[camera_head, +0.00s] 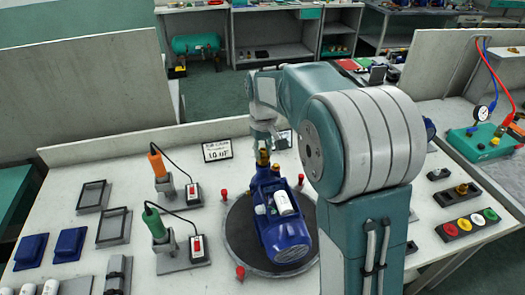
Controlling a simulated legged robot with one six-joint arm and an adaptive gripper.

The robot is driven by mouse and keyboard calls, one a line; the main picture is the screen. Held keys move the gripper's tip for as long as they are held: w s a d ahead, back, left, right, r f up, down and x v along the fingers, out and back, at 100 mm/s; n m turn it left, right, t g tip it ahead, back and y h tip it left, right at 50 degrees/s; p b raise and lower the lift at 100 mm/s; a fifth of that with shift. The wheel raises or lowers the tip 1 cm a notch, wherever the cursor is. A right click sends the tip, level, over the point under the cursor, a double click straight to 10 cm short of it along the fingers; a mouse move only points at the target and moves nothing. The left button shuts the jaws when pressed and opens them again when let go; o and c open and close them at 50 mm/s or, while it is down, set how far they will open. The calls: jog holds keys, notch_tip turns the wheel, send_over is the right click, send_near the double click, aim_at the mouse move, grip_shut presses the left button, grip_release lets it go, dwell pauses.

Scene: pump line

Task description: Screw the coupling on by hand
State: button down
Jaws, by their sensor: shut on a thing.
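A blue pump (284,238) with a silver cylinder on top lies on a dark round turntable (236,245). A small brass coupling (263,157) shows at the far end of the pump, upright over its port. My gripper (264,148) reaches down from above and is shut on the brass coupling. The fingers are small in this view, and the contact between the coupling and the port is too small to make out. My arm hides the right part of the turntable.
A sign (217,150) stands behind the pump. Red pegs (240,272) ring the turntable. Left are an orange-handled tool (157,163), a green-handled tool (153,222), grey trays (114,227) and blue blocks (70,244). Right is a button box (468,224).

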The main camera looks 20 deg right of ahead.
jog(key=shift+f, duration=0.15)
jog(key=shift+c, duration=2)
grip_release()
jog(key=shift+r, duration=3)
notch_tip(320, 180, up, 12)
